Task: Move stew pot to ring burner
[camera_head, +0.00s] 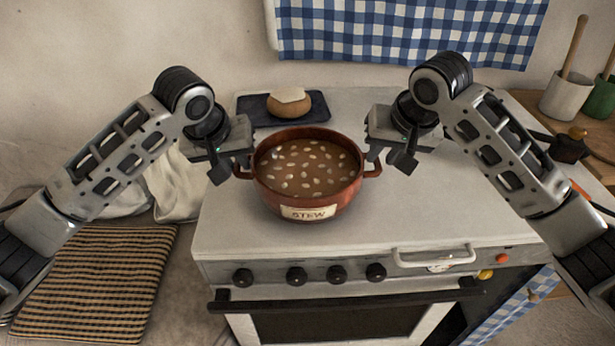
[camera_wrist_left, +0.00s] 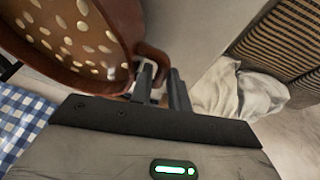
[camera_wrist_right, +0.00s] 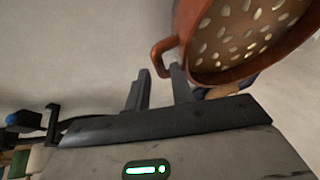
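The stew pot (camera_head: 307,189) is red-brown, with a "STEW" label and a brown stew with pale pieces inside. It appears upright on the pale stove top. My left gripper (camera_head: 237,169) is at its left handle. In the left wrist view its fingers (camera_wrist_left: 162,85) are apart, around the handle (camera_wrist_left: 155,52). My right gripper (camera_head: 383,158) is at the right handle (camera_head: 373,170). In the right wrist view its fingers (camera_wrist_right: 159,85) are apart, one on each side of the handle (camera_wrist_right: 157,58). No ring burner can be made out.
A bread loaf (camera_head: 289,102) lies on a dark tray (camera_head: 253,110) behind the pot on the stove top (camera_head: 440,215). A checked cloth (camera_head: 405,35) hangs on the wall. Utensil pots (camera_head: 566,95) stand at the far right. The stove top's front right is clear.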

